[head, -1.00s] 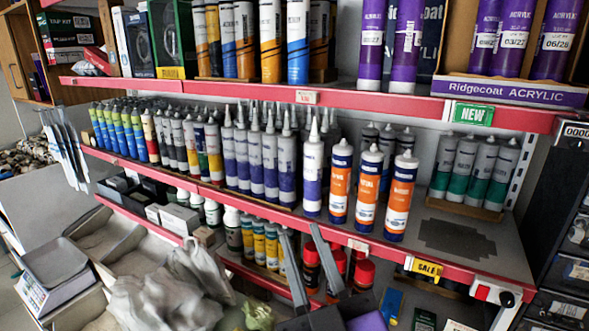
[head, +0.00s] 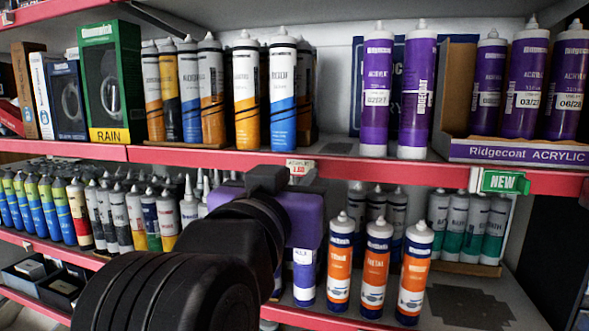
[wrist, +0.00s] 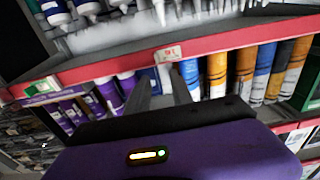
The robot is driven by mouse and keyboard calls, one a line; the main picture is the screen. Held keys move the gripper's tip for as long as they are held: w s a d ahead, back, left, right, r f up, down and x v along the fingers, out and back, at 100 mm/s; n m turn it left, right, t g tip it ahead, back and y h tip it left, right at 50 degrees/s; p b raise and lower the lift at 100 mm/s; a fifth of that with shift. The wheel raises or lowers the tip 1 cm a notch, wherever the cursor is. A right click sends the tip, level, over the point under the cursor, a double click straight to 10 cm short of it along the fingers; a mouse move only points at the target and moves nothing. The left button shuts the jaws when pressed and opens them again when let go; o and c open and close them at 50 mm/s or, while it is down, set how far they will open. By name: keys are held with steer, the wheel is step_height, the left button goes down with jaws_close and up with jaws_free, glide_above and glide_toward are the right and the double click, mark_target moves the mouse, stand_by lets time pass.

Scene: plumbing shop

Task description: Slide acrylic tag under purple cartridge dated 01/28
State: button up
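The acrylic tag (head: 300,167) is a small white label with red print on the upper shelf's red front edge; it also shows in the wrist view (wrist: 168,54). My gripper (wrist: 162,76) is open and empty, its two fingers apart and pointing at the tag, which appears just beyond the fingertips. In the head view my wrist hides the fingers. Purple cartridges stand on the upper shelf: two loose ones (head: 376,95) (head: 416,70) and several in a Ridgecoat ACRYLIC box (head: 515,152). The box's left cartridge (head: 489,75) has a date too small to read; the others there seem to read 03/27 and 06/28.
White, blue and orange cartridges (head: 246,95) stand left of the purple ones. A green NEW sign (head: 499,181) hangs on the edge at right. Orange-and-white cartridges (head: 378,265) stand below, close to my wrist. Bare shelf shows left of the loose purple cartridges.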

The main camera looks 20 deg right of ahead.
mark_target(300, 168)
steer(key=p+x, duration=0.2)
steer(key=x, duration=0.5)
steer(key=shift+w+d+f+p, duration=0.2)
steer(key=shift+d+f+p, duration=0.15)
steer(key=shift+f, duration=0.2)
jaws_close()
stand_by(1.0)
